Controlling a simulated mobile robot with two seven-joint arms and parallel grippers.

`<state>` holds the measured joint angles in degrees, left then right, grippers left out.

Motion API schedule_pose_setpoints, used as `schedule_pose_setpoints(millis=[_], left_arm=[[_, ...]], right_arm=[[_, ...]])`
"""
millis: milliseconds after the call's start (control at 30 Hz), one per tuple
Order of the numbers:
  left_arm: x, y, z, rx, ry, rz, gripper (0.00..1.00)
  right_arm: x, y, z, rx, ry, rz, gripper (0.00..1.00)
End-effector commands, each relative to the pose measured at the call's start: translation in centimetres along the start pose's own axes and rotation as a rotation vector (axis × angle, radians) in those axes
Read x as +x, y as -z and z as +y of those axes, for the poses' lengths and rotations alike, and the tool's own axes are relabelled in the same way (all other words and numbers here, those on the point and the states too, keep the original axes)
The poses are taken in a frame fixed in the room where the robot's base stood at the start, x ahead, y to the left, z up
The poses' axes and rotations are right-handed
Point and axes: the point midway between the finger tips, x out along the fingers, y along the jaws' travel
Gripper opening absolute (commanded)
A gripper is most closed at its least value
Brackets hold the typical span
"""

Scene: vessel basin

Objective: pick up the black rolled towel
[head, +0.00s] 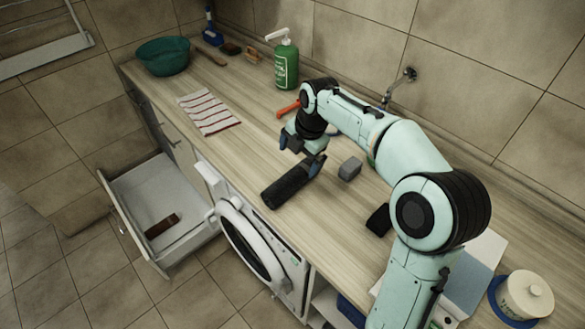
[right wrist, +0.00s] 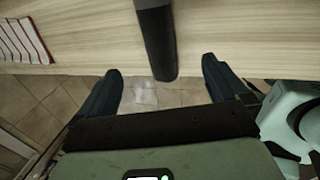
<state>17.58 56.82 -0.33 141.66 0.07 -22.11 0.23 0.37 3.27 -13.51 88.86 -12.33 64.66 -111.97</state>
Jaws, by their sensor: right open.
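The black rolled towel (head: 286,187) lies on the wooden counter near its front edge, above the washing machine. Its far end is partly hidden by my right gripper (head: 301,153). In the right wrist view, the towel (right wrist: 157,42) runs down from the top edge, and its end lies in the gap between the two fingers of my right gripper (right wrist: 161,68). The fingers are wide apart, with space on both sides of the towel. I cannot tell how far they are above it. My left gripper is not in view.
A grey block (head: 350,168) sits right of the towel, and a black item (head: 378,219) lies nearer my arm. A striped cloth (head: 209,111), green pump bottle (head: 286,65) and teal basin (head: 163,56) stand farther back. An open drawer (head: 123,180) juts out left of the washing machine (head: 262,250).

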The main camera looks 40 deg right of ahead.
Motion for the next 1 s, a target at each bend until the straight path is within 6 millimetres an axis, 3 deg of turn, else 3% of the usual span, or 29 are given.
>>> schedule_pose_setpoints(millis=[167, 500, 733, 1000], left_arm=[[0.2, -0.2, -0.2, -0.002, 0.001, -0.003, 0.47], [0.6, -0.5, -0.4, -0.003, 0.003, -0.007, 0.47], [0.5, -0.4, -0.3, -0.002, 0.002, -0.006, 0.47], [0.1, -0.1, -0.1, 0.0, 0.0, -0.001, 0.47]], right_arm=[[1.2, 0.1, -0.1, -0.001, 0.005, 0.002, 1.0], [7.3, 0.1, -0.1, 0.0, 0.004, 0.002, 1.0], [8.8, 0.1, 0.1, -0.001, 0.001, 0.001, 1.0], [12.7, 0.3, 0.4, 0.0, 0.002, 0.002, 1.0]])
